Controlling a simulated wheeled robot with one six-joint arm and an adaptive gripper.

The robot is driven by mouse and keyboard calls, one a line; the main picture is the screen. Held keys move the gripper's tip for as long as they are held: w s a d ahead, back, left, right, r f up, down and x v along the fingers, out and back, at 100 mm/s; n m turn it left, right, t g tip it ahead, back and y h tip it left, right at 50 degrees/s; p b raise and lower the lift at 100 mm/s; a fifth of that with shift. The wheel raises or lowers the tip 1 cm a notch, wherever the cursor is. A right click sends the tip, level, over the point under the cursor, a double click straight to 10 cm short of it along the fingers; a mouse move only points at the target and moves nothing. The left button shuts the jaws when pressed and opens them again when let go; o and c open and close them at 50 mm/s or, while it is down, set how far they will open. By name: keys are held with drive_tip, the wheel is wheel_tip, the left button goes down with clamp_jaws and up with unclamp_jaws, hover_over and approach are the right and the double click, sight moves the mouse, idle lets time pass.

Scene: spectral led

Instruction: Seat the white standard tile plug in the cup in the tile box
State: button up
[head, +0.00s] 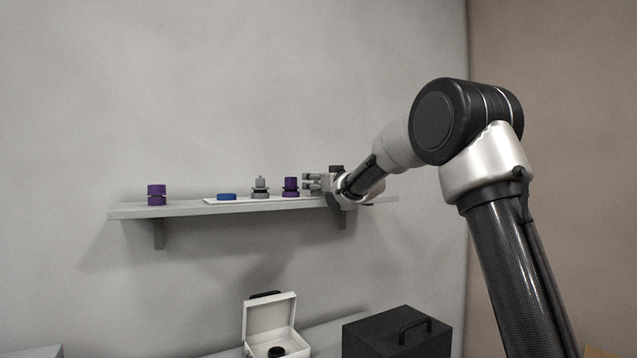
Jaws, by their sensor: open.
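A pale grey knobbed piece (260,187), dark in its middle, stands upright on the shelf; I cannot tell for sure whether it is the white standard tile plug. An open white box (256,321) with its lid raised stands below the shelf and looks like the tile box. A small black round cup (277,351) shows inside it, partly cut by the picture's bottom edge. My gripper (309,183) is open at shelf height, its fingers pointing left, just right of a purple piece (291,187). Nothing shows clearly between the fingers.
The wall shelf (180,210) carries a pale mat (310,203), a blue disc (226,197) and another purple piece (157,195) at left. A black case (397,332) with a handle stands right of the white box.

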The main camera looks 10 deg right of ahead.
drive_tip(key=v, duration=0.7)
drive_tip(key=shift+s+a+f, duration=0.25)
drive_tip(key=shift+s+a, duration=0.05)
drive_tip(key=shift+s, duration=0.15)
drive_tip(key=s+d+f+m+g+h, duration=0.1)
drive_tip(key=s+d+f+g+h, duration=0.2)
drive_tip(key=s, duration=0.4)
drive_tip(key=s+d+f+m+g+h, duration=0.1)
drive_tip(key=s+d+f, duration=0.1)
drive_tip(key=s+d, duration=0.4)
drive_tip(key=s+d+f+m+g+h, duration=0.1)
drive_tip(key=s+d+f, duration=0.15)
drive_tip(key=s, duration=0.45)
drive_tip(key=s+d+f+g, duration=0.1)
drive_tip(key=s+f+g, duration=0.3)
drive_tip(key=s, duration=1)
drive_tip(key=s+f+g, duration=0.4)
drive_tip(key=s+f, duration=0.7)
drive_tip(key=s, duration=0.4)
drive_tip(key=shift+d+m+h, duration=0.3)
drive_tip(key=shift+d, duration=0.1)
